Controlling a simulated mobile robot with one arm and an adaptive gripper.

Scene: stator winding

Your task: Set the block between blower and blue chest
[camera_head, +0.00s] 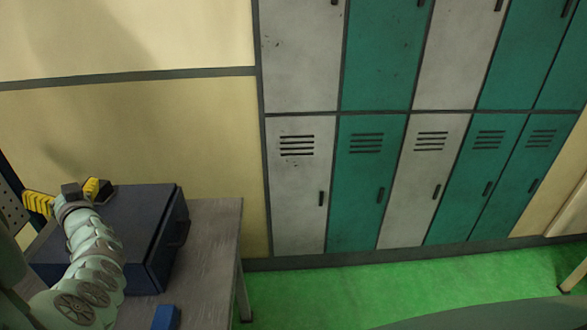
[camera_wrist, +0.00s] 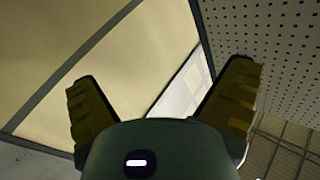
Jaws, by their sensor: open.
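The blue chest (camera_head: 158,222) is a dark navy box with a handle on its right side. It stands on the grey table, partly hidden behind my arm. A small bright blue object (camera_head: 166,317), which looks like the block, lies on the table near the bottom edge of the head view, in front of the chest. My gripper (camera_head: 67,193) is above the chest's back left, with its yellow fingers apart. In the wrist view my gripper (camera_wrist: 163,80) is open and empty, facing wall and a perforated panel. I cannot make out the blower in either view.
The grey table (camera_head: 213,240) has a bare strip right of the chest and ends at its right edge. Green floor (camera_head: 330,295) lies beyond. White and teal lockers (camera_head: 365,170) line the back wall. A perforated panel (camera_wrist: 285,50) shows in the wrist view.

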